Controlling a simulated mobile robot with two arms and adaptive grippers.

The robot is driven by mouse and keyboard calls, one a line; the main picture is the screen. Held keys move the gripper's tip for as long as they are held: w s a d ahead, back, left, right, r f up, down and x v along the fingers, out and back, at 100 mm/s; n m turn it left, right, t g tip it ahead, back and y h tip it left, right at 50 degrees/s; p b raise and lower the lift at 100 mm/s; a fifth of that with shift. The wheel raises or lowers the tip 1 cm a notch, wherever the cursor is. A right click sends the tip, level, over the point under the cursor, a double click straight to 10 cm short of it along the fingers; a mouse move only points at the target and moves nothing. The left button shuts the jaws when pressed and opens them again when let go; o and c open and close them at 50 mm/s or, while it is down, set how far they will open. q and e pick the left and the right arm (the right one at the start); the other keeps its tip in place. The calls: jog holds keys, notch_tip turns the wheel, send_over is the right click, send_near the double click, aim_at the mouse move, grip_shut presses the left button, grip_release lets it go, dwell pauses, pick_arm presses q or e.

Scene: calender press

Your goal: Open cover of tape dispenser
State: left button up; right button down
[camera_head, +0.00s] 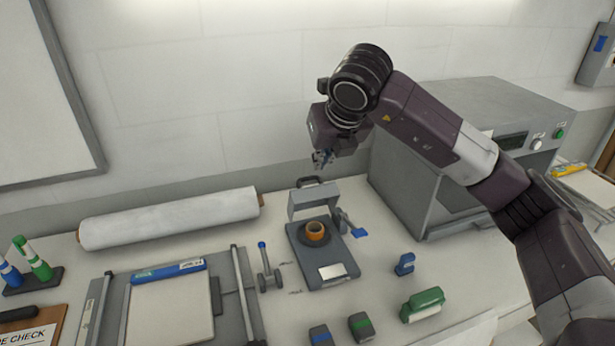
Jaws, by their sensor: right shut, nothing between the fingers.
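The tape dispenser (308,267) is a grey-blue flat base in the middle of the table. An orange tape roll (315,230) sits on its dark hub, in plain sight. The light grey cover (303,204) stands raised at the back of the base, with a dark handle (308,181) on top. A lever with a blue end (359,232) sticks out at its right side. My right gripper (323,160) is shut and empty, just above and behind the raised cover, and looks apart from it. My left gripper is out of view.
A large grey press (405,190) stands at the back right, close to my right arm. A white roll (170,218) lies at the back left. A cutting board (172,310), a small blue-topped tool (263,262) and green and blue blocks (422,305) surround the dispenser.

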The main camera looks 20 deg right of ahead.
aim_at(313, 188)
jog(key=p+x, duration=0.3)
jog(key=x, duration=0.5)
jog(key=shift+w+f+p, duration=0.15)
jog(key=shift+f+p, duration=0.2)
jog(key=shift+w+f, duration=0.25)
jog(key=shift+f, duration=0.2)
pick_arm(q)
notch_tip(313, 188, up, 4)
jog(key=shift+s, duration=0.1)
pick_arm(e)
jog(key=shift+r, duration=0.15)
